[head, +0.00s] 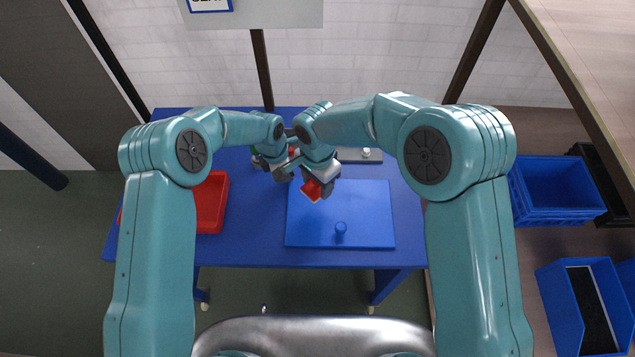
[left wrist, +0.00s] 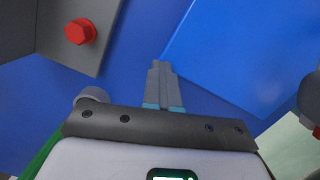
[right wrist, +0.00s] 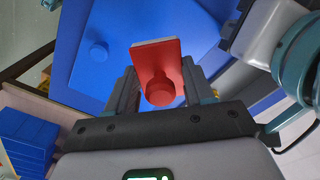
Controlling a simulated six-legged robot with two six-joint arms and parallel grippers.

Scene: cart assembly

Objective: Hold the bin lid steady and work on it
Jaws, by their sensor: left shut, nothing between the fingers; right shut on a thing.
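The blue bin lid (head: 362,208) lies flat on the blue table, with a round knob (head: 340,231) near its front edge. My right gripper (head: 318,187) is above the lid's back left part. It is shut on a red block (right wrist: 157,58) with a round red knob and a pale edge. The block also shows in the head view (head: 310,191); I cannot tell whether it touches the lid. My left gripper (left wrist: 160,68) is shut and empty, its tips close to the lid's edge (left wrist: 250,55) in the left wrist view. Contact there is unclear.
A red tray (head: 211,203) stands on the table (head: 262,237) at left. A grey plate (left wrist: 54,39) with a red hex bolt (left wrist: 80,31) lies near my left gripper. Blue crates (head: 556,187) stand at right. My two grippers are close together.

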